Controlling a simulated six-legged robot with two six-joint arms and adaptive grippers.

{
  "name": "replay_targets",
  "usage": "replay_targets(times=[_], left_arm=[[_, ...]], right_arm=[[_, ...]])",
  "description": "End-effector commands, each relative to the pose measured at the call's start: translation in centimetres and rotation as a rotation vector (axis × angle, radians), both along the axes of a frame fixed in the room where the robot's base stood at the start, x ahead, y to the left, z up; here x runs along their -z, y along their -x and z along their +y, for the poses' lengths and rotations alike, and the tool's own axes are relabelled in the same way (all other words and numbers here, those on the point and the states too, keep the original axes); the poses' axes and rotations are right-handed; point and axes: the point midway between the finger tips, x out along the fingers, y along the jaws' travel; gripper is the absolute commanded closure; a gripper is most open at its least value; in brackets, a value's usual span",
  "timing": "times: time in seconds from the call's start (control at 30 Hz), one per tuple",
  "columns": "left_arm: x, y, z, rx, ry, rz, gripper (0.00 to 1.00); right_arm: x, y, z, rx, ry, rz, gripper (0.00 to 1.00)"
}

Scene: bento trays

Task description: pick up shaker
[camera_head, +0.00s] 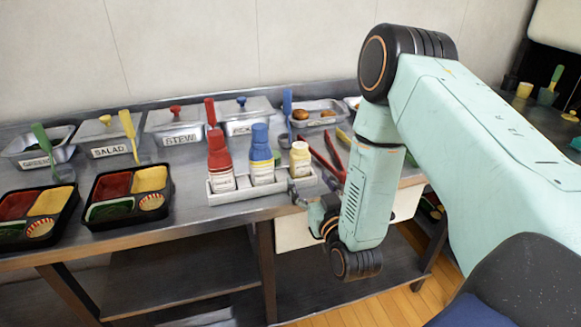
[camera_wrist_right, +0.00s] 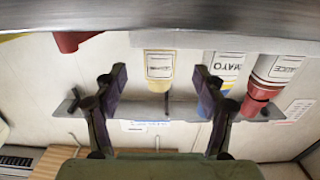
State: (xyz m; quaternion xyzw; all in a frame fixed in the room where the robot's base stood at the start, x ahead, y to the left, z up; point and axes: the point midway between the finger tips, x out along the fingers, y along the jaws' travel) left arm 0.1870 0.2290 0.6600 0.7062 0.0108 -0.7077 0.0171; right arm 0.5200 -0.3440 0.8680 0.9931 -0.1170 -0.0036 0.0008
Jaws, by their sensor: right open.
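The shaker (camera_head: 300,160), a small pale-yellow bottle with a white label, stands upright at the right end of a white condiment rack (camera_head: 240,191). My right gripper (camera_head: 297,192) is low in front of the rack's right end, just below the shaker in the head view. In the right wrist view the shaker (camera_wrist_right: 158,66) shows between the two spread fingers of my right gripper (camera_wrist_right: 158,80), which are open and empty. I cannot tell the exact gap to the shaker. My left gripper is not in view.
A red sauce bottle (camera_head: 220,162) and a blue-topped mayo bottle (camera_head: 262,158) stand in the rack left of the shaker. Red tongs (camera_head: 328,160) lie close on its right. Bento trays (camera_head: 127,195) sit at left. Lidded steel pans (camera_head: 175,125) line the back.

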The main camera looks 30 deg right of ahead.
Motion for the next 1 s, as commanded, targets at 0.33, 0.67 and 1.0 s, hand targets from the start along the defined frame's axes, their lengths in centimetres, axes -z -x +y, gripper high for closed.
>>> replay_targets(times=[0.33, 0.67, 1.0], left_arm=[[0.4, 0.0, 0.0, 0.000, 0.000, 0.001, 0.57], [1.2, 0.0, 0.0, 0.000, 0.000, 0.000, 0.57], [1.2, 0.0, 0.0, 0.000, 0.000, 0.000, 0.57]], right_arm=[[-0.1, -2.6, -0.9, 0.005, 0.002, -0.009, 0.29], [0.2, -6.8, -1.6, 0.002, 0.002, -0.007, 0.29], [0.1, -7.4, -1.6, 0.001, 0.001, -0.005, 0.31]])
